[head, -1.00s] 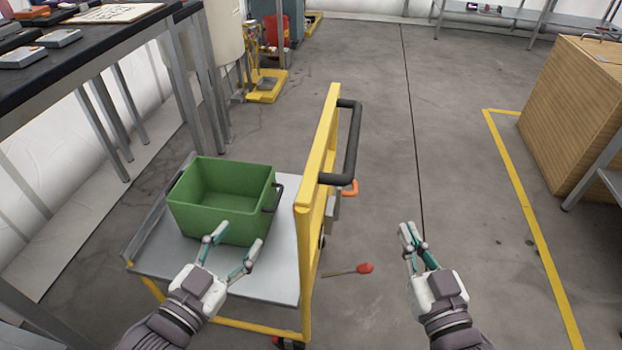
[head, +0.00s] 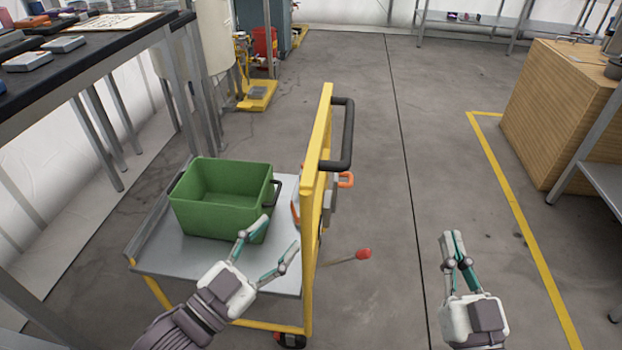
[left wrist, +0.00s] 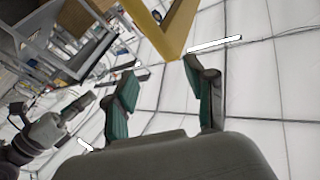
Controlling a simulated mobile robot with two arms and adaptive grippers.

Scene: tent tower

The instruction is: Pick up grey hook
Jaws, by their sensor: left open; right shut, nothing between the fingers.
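I cannot make out a grey hook for certain. A small grey piece (head: 331,190) sits on the outer side of the yellow cart post, next to an orange part (head: 346,180). My left gripper (head: 280,230) is open and empty over the cart deck, between the green crate and the yellow post. In the left wrist view its spread fingers (left wrist: 159,68) have the yellow cart frame (left wrist: 178,32) beyond them. My right gripper (head: 453,235) is shut and empty, above the floor to the right of the cart.
The cart deck (head: 170,258) carries a green crate (head: 205,215). The yellow post (head: 313,215) has a black handle (head: 349,135). A red-tipped tool (head: 362,254) shows beside the cart. A dark workbench (head: 75,70) is at left, a wooden box (head: 555,125) at right.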

